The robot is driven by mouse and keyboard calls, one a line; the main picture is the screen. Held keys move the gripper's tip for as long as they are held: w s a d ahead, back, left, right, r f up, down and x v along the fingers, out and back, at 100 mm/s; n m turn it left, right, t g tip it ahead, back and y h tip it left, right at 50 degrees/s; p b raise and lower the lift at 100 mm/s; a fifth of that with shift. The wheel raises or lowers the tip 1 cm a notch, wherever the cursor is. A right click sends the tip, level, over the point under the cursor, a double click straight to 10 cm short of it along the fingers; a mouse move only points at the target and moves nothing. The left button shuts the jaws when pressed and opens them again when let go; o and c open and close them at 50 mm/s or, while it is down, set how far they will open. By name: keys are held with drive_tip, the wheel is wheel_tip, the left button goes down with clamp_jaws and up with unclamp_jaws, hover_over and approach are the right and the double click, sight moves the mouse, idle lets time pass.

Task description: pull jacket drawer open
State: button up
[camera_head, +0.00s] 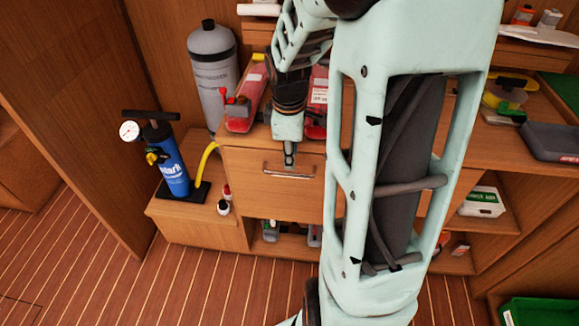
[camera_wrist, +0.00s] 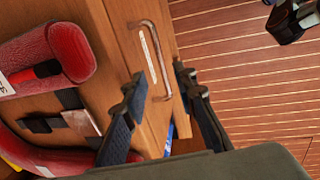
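The wooden drawer front (camera_head: 262,198) with a metal bar handle (camera_head: 287,175) is in the cabinet left of my arm in the head view. It looks shut, roughly flush with the cabinet. In the head view my gripper (camera_head: 289,160) points down just above the handle. In the wrist view my gripper (camera_wrist: 162,85) is open, its two dark fingers apart. The handle (camera_wrist: 152,50) runs into the space between the fingertips, one finger on the drawer-front side and one on the outer side. I cannot tell whether either finger touches it.
Red fabric bundles (camera_wrist: 60,55), probably jackets, lie on the cabinet top beside the fingers. A grey cylinder (camera_head: 213,75) and a blue pump (camera_head: 168,160) stand to the left. Small bottles (camera_head: 224,206) stand on the low ledge. The striped floor (camera_head: 130,270) in front is clear.

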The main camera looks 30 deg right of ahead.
sight(292, 173)
drive_tip(key=f, duration=0.2)
drive_tip(key=f+b, duration=0.1)
drive_tip(key=f, duration=0.1)
drive_tip(key=w+f, duration=0.1)
drive_tip(key=f, duration=0.2)
drive_tip(key=shift+d, duration=0.35)
clamp_jaws()
